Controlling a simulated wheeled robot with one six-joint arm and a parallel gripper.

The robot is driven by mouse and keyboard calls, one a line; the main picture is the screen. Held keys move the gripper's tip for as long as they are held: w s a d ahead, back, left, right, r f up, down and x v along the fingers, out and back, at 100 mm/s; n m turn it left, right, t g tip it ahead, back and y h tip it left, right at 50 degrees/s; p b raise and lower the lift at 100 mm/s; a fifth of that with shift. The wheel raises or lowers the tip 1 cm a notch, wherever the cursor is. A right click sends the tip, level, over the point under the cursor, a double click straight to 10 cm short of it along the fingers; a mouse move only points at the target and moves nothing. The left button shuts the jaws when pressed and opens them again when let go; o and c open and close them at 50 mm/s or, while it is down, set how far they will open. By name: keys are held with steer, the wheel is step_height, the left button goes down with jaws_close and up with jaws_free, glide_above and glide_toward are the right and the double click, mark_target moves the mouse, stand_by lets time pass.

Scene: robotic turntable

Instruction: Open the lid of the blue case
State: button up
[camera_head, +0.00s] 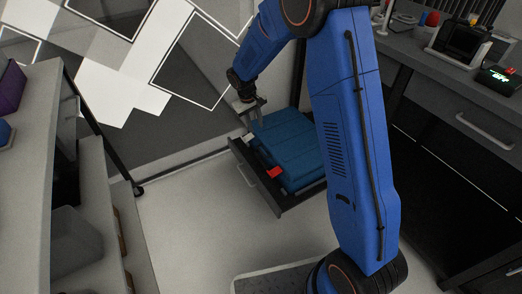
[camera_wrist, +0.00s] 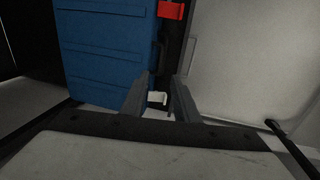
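The blue case (camera_head: 287,143) lies with its lid shut in a pulled-out dark drawer. It fills the left of the wrist view (camera_wrist: 108,45). A red latch (camera_head: 274,172) sticks out on its near side and shows at the top of the wrist view (camera_wrist: 171,10). A white latch (camera_head: 248,139) sits farther along the same side, and a dark handle is between the two. My gripper (camera_head: 257,117) is over the far left end of the case. In the wrist view its fingers (camera_wrist: 159,103) are apart, with the white latch (camera_wrist: 157,97) showing between them; contact cannot be told.
The drawer's front wall (camera_head: 257,176) runs close along the latch side of the case. A counter (camera_head: 440,62) with devices stands at the right, and a shelf unit (camera_head: 38,130) at the left. The floor (camera_head: 190,220) in front of the drawer is clear.

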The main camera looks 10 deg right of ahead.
steer(key=d+f, duration=0.1)
steer(key=f, duration=0.5)
steer(key=w+d+f, duration=0.1)
steer(key=f, duration=1.1)
steer(key=shift+w+d+f, duration=0.1)
steer(key=shift+w+d, duration=0.15)
steer(key=shift+d, duration=0.15)
jaws_close()
